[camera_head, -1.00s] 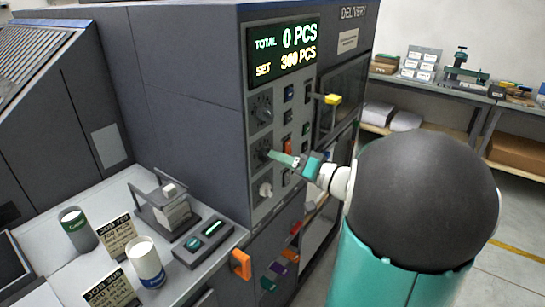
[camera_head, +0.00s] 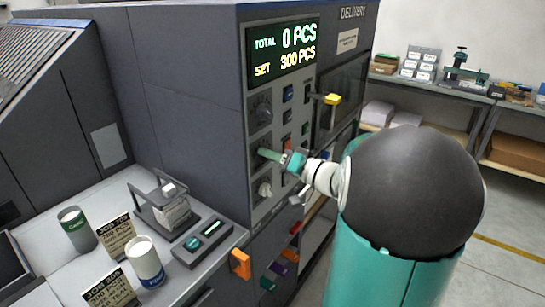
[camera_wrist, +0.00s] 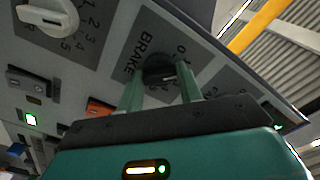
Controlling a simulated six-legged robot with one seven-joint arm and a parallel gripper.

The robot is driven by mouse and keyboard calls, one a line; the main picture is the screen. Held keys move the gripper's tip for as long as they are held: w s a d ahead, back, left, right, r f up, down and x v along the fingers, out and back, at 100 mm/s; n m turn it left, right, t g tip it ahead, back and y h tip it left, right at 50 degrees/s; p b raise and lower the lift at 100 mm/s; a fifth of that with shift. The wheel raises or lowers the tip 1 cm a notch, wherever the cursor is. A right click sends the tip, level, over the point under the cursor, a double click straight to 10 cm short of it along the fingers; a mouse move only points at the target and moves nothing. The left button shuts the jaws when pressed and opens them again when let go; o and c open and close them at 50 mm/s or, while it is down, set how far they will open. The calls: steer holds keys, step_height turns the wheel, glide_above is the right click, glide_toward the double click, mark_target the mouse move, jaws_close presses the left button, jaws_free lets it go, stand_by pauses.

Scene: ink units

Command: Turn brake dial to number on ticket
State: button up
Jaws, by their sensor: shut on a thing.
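The brake dial (camera_wrist: 160,66) is a dark knob on the grey control panel, with the word BRAKE and a number scale beside it. My gripper's (camera_wrist: 160,84) two green fingers stand on either side of the knob and are shut on it. The pointer's setting is hard to read behind the fingers. In the head view my gripper (camera_head: 270,155) is at the middle dial of the panel and hides it.
A black dial (camera_head: 262,108) is above and a white knob (camera_head: 265,187) below my gripper. The display (camera_head: 284,50) reads TOTAL 0, SET 300 PCS. A yellow-topped handle (camera_head: 331,99) stands out right of the panel.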

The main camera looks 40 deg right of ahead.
steer(key=shift+f+m, duration=0.15)
steer(key=shift+m, duration=8.65)
steer(key=o, duration=1)
steer(key=shift+s, duration=0.1)
